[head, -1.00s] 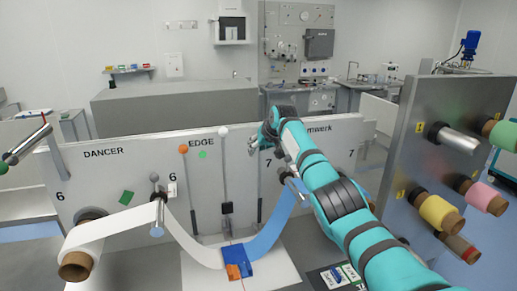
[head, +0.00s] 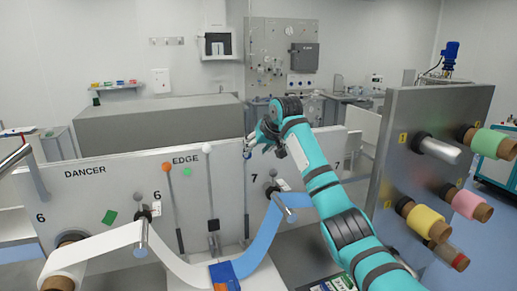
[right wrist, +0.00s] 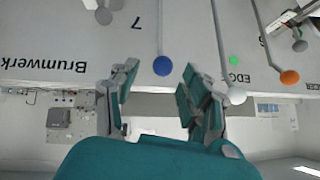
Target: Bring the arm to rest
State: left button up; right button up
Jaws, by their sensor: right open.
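My right arm (head: 335,200) is teal with dark bands and reaches up from the lower right in the head view. Its right gripper (head: 262,143) is at the top edge of the grey panel (head: 115,200), near a blue ball knob (head: 247,154) on a thin lever. In the right wrist view the gripper (right wrist: 160,88) is open, with nothing held between its fingers. The blue knob (right wrist: 162,65) shows beyond the gap between them; contact with it is not evident. My left gripper is not in view.
A metal stand (head: 400,150) with yellow (head: 424,220), pink (head: 464,203) and green (head: 487,142) rolls is right of my arm. Orange (head: 168,167) and white (head: 206,149) knobs stand left of the gripper.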

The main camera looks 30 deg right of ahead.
jog(key=shift+s+a+r, duration=0.35)
jog(key=shift+s+a, duration=0.1)
jog(key=shift+a, duration=0.15)
jog(key=shift+s+d, duration=0.1)
jog(key=shift+s, duration=0.05)
